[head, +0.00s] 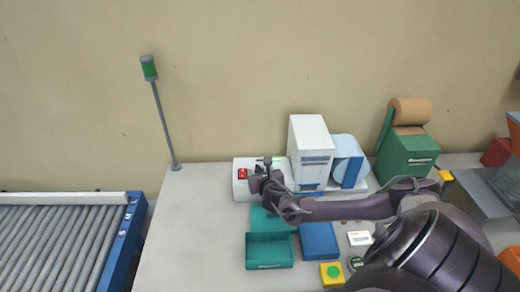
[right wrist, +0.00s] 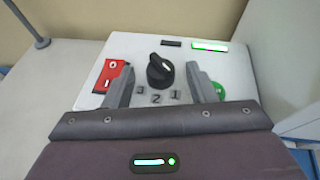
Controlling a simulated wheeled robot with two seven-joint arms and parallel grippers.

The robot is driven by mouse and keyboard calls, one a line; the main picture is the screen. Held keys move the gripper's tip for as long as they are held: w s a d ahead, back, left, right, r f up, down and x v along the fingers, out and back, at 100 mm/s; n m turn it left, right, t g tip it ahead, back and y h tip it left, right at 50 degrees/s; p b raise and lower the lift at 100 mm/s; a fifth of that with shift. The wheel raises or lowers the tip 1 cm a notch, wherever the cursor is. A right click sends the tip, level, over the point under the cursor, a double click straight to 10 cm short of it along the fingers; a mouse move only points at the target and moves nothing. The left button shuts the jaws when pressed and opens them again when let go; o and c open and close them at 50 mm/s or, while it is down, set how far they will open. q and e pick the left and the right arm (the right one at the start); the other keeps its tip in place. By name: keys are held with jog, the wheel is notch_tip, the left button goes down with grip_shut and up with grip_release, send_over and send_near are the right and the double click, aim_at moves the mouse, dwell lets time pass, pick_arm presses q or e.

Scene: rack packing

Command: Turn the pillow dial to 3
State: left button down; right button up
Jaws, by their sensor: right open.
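The pillow dial is a black knob (right wrist: 159,72) with a white mark, on a sloped white control box (right wrist: 215,65). Raised numerals 3, 2 and 1 run left to right below it in the right wrist view. Which numeral the dial points to I cannot tell. My right gripper (right wrist: 161,84) is open, with one finger on each side of the dial and gaps between. In the head view, my right gripper (head: 265,178) is over the white box (head: 240,190) and hides most of the dial. My left gripper is not in view.
The box carries a red rocker switch (right wrist: 113,73), a green button (right wrist: 218,91) beside the right finger and a lit display (right wrist: 210,46). A white machine (head: 309,140) stands close right. Teal bins (head: 268,266) and a blue bin (head: 319,240) lie in front.

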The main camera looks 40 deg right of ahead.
jog(key=shift+w+d+f, duration=0.15)
jog(key=shift+w+d, duration=0.05)
jog(key=shift+w, duration=0.2)
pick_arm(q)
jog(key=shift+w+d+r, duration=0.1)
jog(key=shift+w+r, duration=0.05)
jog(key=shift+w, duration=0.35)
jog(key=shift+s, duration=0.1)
pick_arm(e)
jog(key=shift+c, duration=1.1)
jog(key=c, duration=0.8)
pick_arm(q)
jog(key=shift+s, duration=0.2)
pick_arm(e)
jog(key=shift+o, duration=0.2)
